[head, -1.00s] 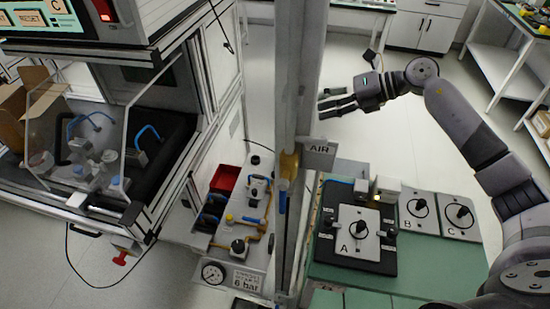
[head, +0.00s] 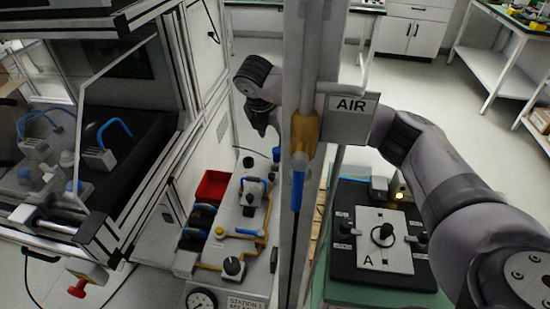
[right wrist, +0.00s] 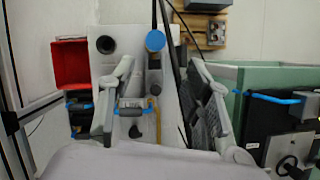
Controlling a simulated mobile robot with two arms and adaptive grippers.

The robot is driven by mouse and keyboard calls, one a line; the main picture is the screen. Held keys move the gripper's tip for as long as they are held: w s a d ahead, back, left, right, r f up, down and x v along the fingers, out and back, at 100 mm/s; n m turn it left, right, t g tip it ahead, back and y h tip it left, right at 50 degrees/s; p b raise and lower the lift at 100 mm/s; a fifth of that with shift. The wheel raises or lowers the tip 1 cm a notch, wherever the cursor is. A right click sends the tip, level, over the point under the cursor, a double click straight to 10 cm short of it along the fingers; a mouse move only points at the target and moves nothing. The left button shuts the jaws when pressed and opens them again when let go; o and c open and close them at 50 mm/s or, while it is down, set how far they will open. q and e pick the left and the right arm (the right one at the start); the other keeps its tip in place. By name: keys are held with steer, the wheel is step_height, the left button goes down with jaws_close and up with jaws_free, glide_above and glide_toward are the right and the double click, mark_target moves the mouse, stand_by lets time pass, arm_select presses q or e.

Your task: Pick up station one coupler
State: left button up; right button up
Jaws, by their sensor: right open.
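The sloping station panel (head: 236,215) stands left of the post, with a partly readable "STATION" label (head: 245,303). It carries dark fittings (head: 252,190) and yellow-orange pipe (head: 264,222). No part is clearly marked as the coupler. My right gripper (head: 263,122) hangs above the panel's far end, its arm passing behind the post. In the right wrist view the open, empty right gripper (right wrist: 165,78) has a finger on each side. Between them show a blue round cap (right wrist: 155,41) and a grey block fitting (right wrist: 131,104). My left gripper is not in view.
The upright post (head: 300,60) with an AIR sign (head: 348,118) and a hanging blue-handled fitting (head: 298,185) crosses the head view. A red bin (head: 213,187) sits left of the panel. The glazed cabinet (head: 125,110) is further left; board A (head: 385,240) is right.

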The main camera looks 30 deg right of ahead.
mark_target(276, 151)
steer(key=x, duration=0.8)
steer(key=shift+a+p, duration=0.1)
steer(key=shift+p, duration=0.3)
steer(key=x, duration=0.5)
steer(key=shift+w+a+f+p, duration=0.1)
steer(key=shift+w+a+p, duration=0.15)
steer(key=shift+p, duration=0.15)
steer(key=shift+c, duration=0.5)
jaws_close()
